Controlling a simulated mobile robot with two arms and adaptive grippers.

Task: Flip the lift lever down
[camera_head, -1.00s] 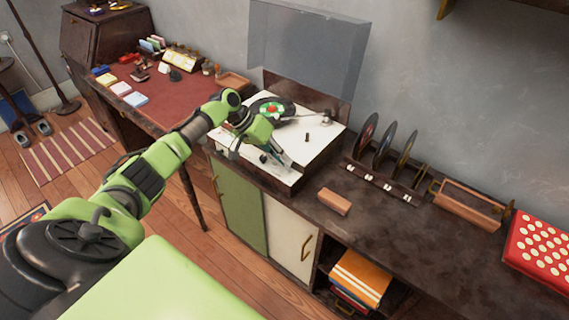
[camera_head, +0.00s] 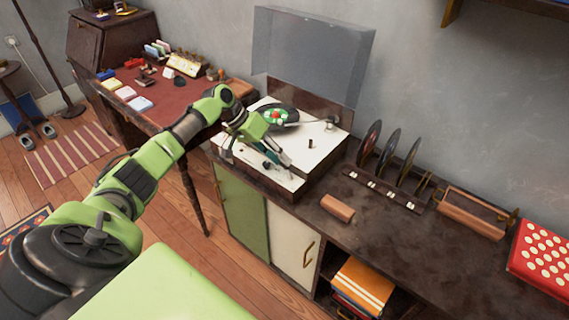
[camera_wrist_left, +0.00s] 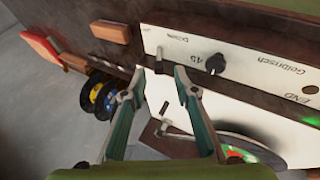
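The record player (camera_head: 318,157) has a white deck in a dark wooden case, with a record (camera_head: 275,115) and its lid raised. My left gripper (camera_head: 260,160) hangs over the front part of the deck. In the left wrist view its two teal fingers (camera_wrist_left: 158,80) are spread and empty. A small dark lever (camera_wrist_left: 159,58) stands just beyond the fingertips, left of a round black knob (camera_wrist_left: 215,63). A dark post (camera_wrist_left: 164,107) shows between the fingers in the picture. I cannot tell for certain which one is the lift lever. My right gripper is out of view.
A wooden block (camera_head: 338,207) lies right of the player. A rack holds upright discs (camera_head: 388,153) behind it. A wooden holder (camera_head: 470,212) and a red dotted box (camera_head: 540,252) are further right. The raised lid (camera_head: 312,60) stands behind the deck.

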